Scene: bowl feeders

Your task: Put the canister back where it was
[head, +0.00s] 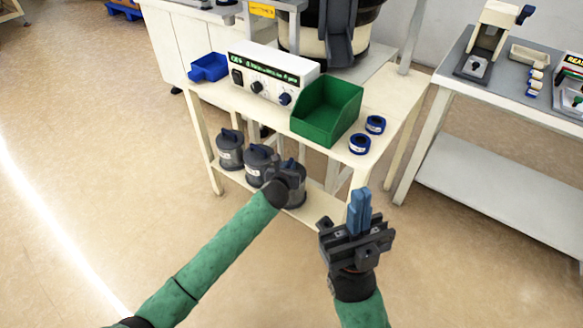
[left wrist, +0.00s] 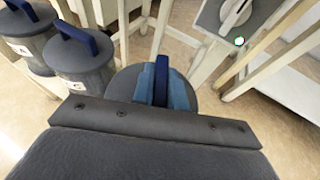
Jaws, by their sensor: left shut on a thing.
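Several dark grey canisters with blue handles show in the head view in a row at the lower shelf of the bench. The rightmost canister (head: 296,195) is partly hidden by my left gripper (head: 290,174). In the left wrist view my left gripper's blue fingers (left wrist: 162,88) are shut on that canister's blue handle (left wrist: 161,72), with its grey lid (left wrist: 124,84) beneath. The canister looks upright at shelf level; I cannot tell whether it touches the shelf. My right gripper (head: 359,208) is empty, with its blue fingers together and pointing up, in front of the bench.
The left canister (head: 229,150) and middle canister (head: 258,163) stand close by on the shelf (head: 312,213). Above are a blue bin (head: 208,68), a control box (head: 270,78), a green bin (head: 327,108) and two blue rings (head: 360,144). Bench legs (head: 205,150) frame the shelf.

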